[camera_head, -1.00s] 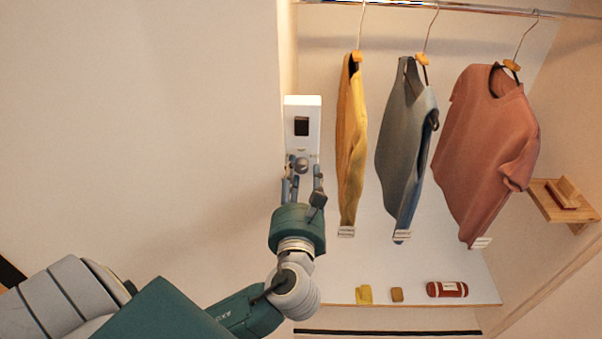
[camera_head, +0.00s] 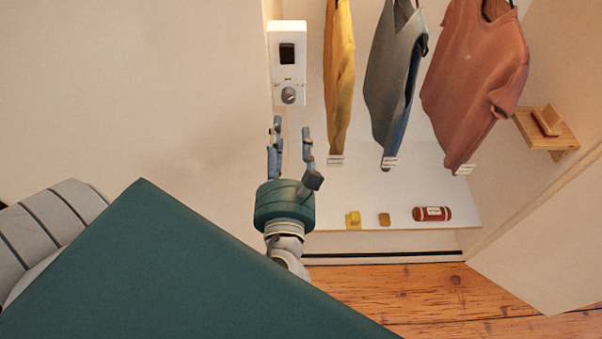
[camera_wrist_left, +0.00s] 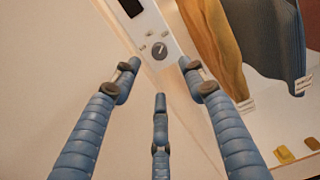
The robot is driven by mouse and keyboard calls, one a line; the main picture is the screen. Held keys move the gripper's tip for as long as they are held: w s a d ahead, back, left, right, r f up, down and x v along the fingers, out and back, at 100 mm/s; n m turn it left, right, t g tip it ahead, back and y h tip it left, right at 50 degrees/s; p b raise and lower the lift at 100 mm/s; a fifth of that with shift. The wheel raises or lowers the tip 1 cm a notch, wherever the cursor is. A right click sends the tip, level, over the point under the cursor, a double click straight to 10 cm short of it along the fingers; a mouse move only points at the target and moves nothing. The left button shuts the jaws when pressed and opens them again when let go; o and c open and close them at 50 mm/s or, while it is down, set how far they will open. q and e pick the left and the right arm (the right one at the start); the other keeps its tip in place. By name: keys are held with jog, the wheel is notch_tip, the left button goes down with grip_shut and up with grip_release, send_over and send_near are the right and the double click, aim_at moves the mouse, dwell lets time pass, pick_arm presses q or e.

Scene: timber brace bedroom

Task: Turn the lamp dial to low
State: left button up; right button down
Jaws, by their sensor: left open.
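The lamp dial (camera_head: 289,95) is a round grey knob low on a white wall panel (camera_head: 288,27) with a dark window above it. In the left wrist view the dial (camera_wrist_left: 157,50) shows a light pointer line and small marks around its upper left and top. My left gripper (camera_head: 291,130) is open and empty just below the dial, apart from it. Its blue fingers (camera_wrist_left: 160,82) are spread in the left wrist view, with the dial beyond their tips. I cannot read the marks. My right gripper is out of view.
A yellow garment (camera_head: 339,80), a grey one (camera_head: 394,85) and a red shirt (camera_head: 475,85) hang right of the panel. A shelf (camera_head: 395,223) below holds small items and a red roll (camera_head: 432,214). The wall (camera_head: 130,90) to the left is bare.

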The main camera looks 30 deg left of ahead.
pick_arm(q)
jog(key=d+f+n+g+h+b, duration=0.1)
jog(key=f+n+g+h, duration=0.1)
jog(key=f, duration=1.6)
jog(key=d+f+n+g+h+b, duration=0.2)
jog(key=f+g+h, duration=0.1)
jog(key=f, duration=1.5)
jog(key=shift+n, duration=0.3)
jog(key=shift+d+f, duration=0.1)
